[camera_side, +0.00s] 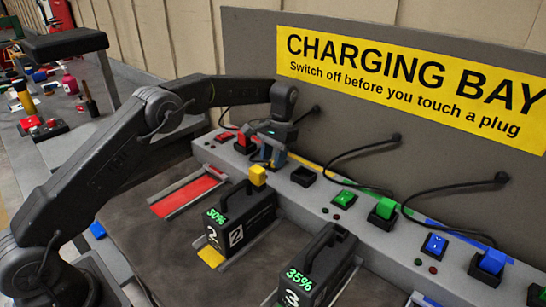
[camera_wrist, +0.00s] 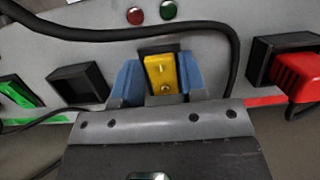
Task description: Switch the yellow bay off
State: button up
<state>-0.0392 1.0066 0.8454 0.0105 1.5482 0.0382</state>
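The yellow switch (camera_wrist: 161,73) sits in a dark frame on the grey ledge and shows in the wrist view between my gripper's blue fingers. My gripper (camera_wrist: 158,80) is open, with one finger on each side of the switch. I cannot tell whether the fingers touch it or which way its rocker is tilted. In the side view my gripper (camera_side: 268,152) is down at the ledge and hides the yellow switch.
An empty socket (camera_side: 303,176) is right of my gripper. The red switch (camera_side: 225,137) and red plug (camera_wrist: 297,75) are on its other side. Green (camera_side: 345,198) and blue (camera_side: 435,244) switches stand farther along. A black cable (camera_wrist: 110,33) crosses near my gripper. Another pack (camera_side: 316,270) reads 35%.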

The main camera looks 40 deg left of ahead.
jog(key=o, duration=0.3)
jog(key=v, duration=0.6)
jog(key=shift+r, duration=0.1)
jog(key=shift+w+r, duration=0.15)
jog(key=shift+r, duration=0.45)
jog(key=shift+r, duration=0.1)
